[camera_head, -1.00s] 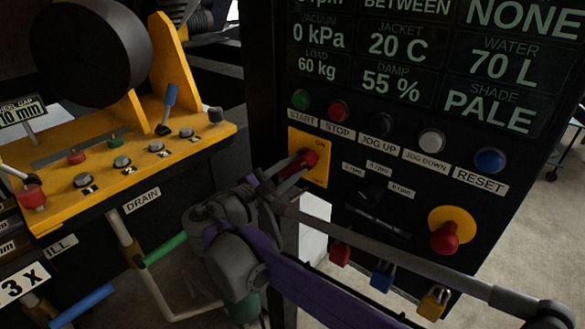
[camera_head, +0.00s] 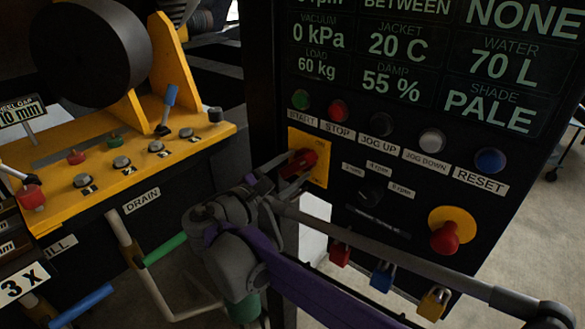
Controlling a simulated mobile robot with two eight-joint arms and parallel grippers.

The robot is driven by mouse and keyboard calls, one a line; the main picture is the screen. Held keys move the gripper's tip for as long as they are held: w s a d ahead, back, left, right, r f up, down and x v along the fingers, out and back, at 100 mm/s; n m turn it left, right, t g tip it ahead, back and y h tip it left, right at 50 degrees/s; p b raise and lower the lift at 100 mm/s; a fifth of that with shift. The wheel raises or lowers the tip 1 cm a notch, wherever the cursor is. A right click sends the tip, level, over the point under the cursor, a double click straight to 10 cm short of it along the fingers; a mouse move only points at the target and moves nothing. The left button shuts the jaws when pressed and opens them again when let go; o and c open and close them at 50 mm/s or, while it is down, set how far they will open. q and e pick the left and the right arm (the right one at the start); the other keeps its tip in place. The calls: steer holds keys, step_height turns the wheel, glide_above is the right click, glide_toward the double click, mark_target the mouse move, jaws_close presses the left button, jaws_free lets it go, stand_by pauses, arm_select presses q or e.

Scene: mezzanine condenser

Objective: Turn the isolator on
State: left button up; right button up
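The isolator is a red rotary handle (camera_head: 305,161) on a yellow plate (camera_head: 320,172) with a small ON mark at its upper right. It is on the dark panel, below the START and STOP buttons. The handle sits at a slant. My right gripper (camera_head: 290,172) is at the handle, with its grey fingers on either side of it, coming from the lower left. The fingers partly hide the handle, so I cannot tell whether they press on it. My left gripper is not in view.
A red emergency knob on a yellow disc (camera_head: 446,235) is at the panel's lower right. A black selector (camera_head: 371,192) is nearer the isolator. Red, blue and yellow padlocks (camera_head: 383,276) hang below. A yellow console (camera_head: 130,160) with several buttons is at left.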

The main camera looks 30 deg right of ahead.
steer(key=b+v, duration=0.1)
steer(key=v, duration=0.9)
steer(key=shift+s+a, duration=0.15)
steer(key=shift+a, duration=0.25)
